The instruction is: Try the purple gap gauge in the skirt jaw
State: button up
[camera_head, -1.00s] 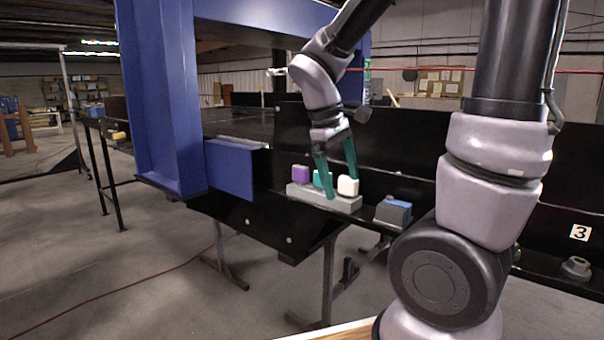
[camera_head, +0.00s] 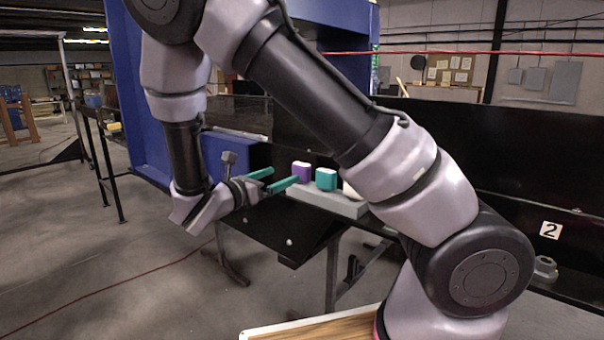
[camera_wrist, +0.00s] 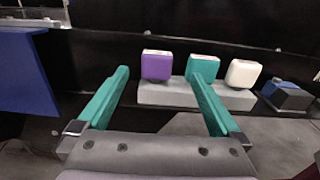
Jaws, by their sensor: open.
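The purple gap gauge (camera_head: 301,171) is a small block with a pale top, standing at the left end of a grey holder (camera_head: 335,203). In the wrist view the purple gauge (camera_wrist: 156,65) stands ahead, between the lines of my two fingers. My gripper (camera_head: 277,179) has teal fingers, spread open and empty, pointing at the holder from its left side. In the wrist view the fingers (camera_wrist: 162,85) are short of the purple gauge, with nothing between them. A blue panel (camera_wrist: 25,70) is at the left; I cannot tell whether it belongs to the skirt jaw.
A teal block (camera_head: 326,179) and a white block (camera_wrist: 243,73) stand beside the purple one on the holder. A grey and blue block (camera_wrist: 286,95) lies right of it. A blue frame (camera_head: 120,90) rises at the left. The black conveyor wall is behind.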

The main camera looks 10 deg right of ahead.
aim_at(298, 169)
jog(key=x, duration=0.4)
jog(key=shift+d, duration=0.1)
jog(key=x, duration=0.6)
jog(key=shift+w+a+f, duration=0.15)
jog(key=shift+w+a, duration=0.05)
jog(key=shift+a, duration=0.05)
jog(key=c, duration=1.4)
